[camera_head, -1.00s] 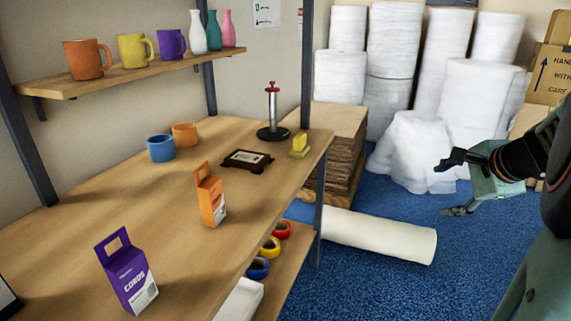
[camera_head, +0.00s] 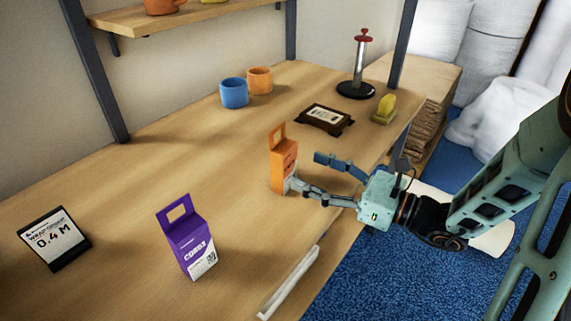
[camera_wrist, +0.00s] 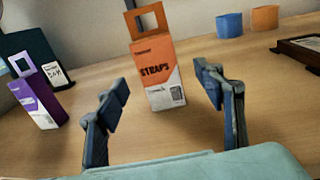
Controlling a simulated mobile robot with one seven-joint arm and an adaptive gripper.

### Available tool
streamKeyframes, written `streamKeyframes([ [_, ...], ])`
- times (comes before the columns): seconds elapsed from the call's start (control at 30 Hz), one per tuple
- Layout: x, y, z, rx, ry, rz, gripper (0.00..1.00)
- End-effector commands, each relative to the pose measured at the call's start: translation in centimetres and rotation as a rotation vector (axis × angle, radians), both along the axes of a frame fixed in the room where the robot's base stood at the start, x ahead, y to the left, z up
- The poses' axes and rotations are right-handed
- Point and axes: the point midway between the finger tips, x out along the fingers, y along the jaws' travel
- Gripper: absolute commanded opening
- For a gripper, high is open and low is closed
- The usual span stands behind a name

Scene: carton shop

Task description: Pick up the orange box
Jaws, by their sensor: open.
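The orange box (camera_head: 283,165) is a small upright carton with a looped handle on top, standing on the wooden table. In the wrist view the orange box (camera_wrist: 160,75) shows "STRAPS" on its face and stands just beyond the fingertips, roughly centred between them. My gripper (camera_head: 305,172) is open and empty, low over the table's front edge, its fingers pointing at the box from the right. In the wrist view my gripper's fingers (camera_wrist: 163,85) are spread to the left and right of the box's lower part. In the head view one finger appears close to the box; contact cannot be told.
A purple box (camera_head: 188,240) stands to the left on the table (camera_head: 130,190), with a small sign (camera_head: 54,238) beyond. Blue (camera_head: 234,93) and orange (camera_head: 260,80) cups, a dark framed plaque (camera_head: 324,119), a yellow item (camera_head: 384,109) and a red-topped stand (camera_head: 358,75) are behind.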

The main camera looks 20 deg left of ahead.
Motion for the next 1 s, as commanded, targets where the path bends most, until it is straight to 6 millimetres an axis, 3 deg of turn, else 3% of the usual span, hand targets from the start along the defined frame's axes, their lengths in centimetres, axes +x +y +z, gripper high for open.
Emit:
streamKeyframes([
  [0.6,1.7,6.9,-0.3,-0.005,-0.002,0.0,0.62],
  [0.87,1.8,7.2,-0.2,-0.004,-0.001,-0.001,0.62],
  [1.0,1.8,7.1,-0.2,-0.004,-0.001,-0.001,0.49],
])
